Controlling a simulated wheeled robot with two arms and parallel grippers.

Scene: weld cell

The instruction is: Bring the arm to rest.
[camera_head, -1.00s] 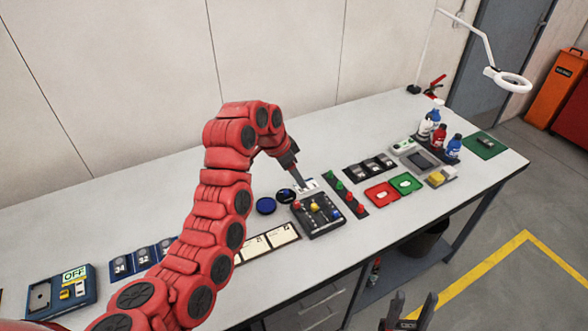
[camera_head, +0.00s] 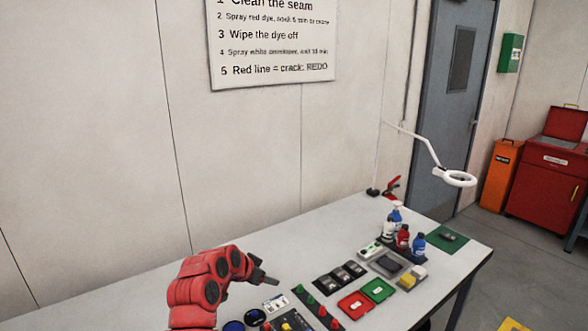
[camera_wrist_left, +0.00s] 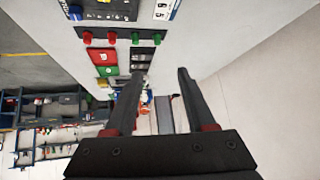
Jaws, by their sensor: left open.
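My left arm (camera_head: 207,283) is red and comes in at the bottom of the head view, bent over the table. Its left gripper (camera_head: 265,280) is in the air above the table, left of the rack of red and green knobs. In the left wrist view the left gripper (camera_wrist_left: 160,80) has its two dark fingers apart, with nothing held between them. The table items show beyond the fingers there. My right gripper is not in the current views.
The white table (camera_head: 440,262) holds a knob rack (camera_head: 318,308), a red tray (camera_head: 355,304), a green tray (camera_head: 378,289), several bottles (camera_head: 403,238) and a ring lamp (camera_head: 456,178). A wall sign (camera_head: 272,40) hangs behind. Free tabletop lies along the wall.

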